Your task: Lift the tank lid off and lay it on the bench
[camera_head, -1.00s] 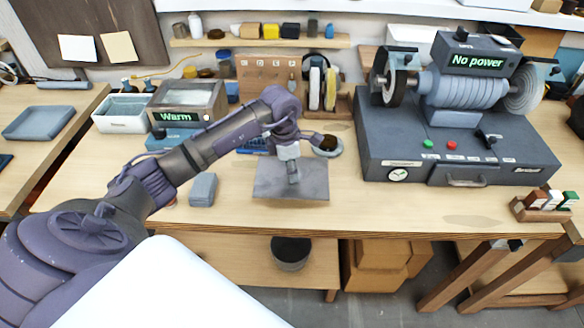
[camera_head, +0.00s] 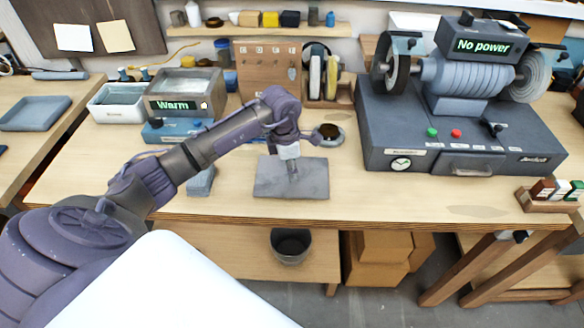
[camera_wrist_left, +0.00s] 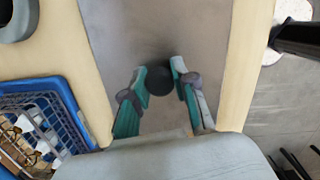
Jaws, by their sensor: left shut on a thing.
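The tank lid is a flat grey rectangular plate (camera_head: 268,182) with a round dark knob (camera_wrist_left: 159,80) at its middle. My left gripper (camera_head: 292,174) points down at it, with its teal fingers (camera_wrist_left: 160,88) shut on the knob from both sides. The lid lies level over the middle of the bench (camera_head: 400,198); I cannot tell whether it touches the wood. My right gripper is not in view.
A grey block (camera_head: 202,182) lies left of the lid. A blue basket (camera_wrist_left: 62,108) and a round dish (camera_head: 329,139) are behind it. The polishing machine (camera_head: 455,130) stands to the right. Bare wood lies between the lid and the front edge.

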